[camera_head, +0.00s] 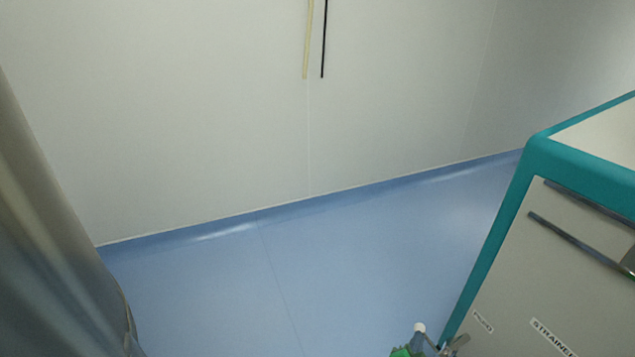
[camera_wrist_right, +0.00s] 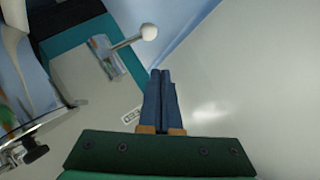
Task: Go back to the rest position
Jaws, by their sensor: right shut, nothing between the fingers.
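My right gripper (camera_head: 416,341) shows in part at the bottom edge of the head view, low beside the teal-edged cabinet (camera_head: 533,165). In the right wrist view its two blue fingers (camera_wrist_right: 161,72) are pressed together with nothing between them. A metal lever with a white ball knob (camera_wrist_right: 148,32) sticks out from the teal-edged machine side, ahead of the fingers and apart from them in the picture. A white knob (camera_head: 420,327) also shows in the head view by the gripper. My left gripper is not in view.
The cabinet front has metal bar handles (camera_head: 580,245) and labels. Blue floor (camera_head: 330,265) lies open up to a pale wall (camera_head: 200,110) with two hanging cords (camera_head: 323,40). A grey curtain-like surface (camera_head: 50,230) fills the left edge. A clamp-like metal part (camera_wrist_right: 30,150) sits at the wrist view's left.

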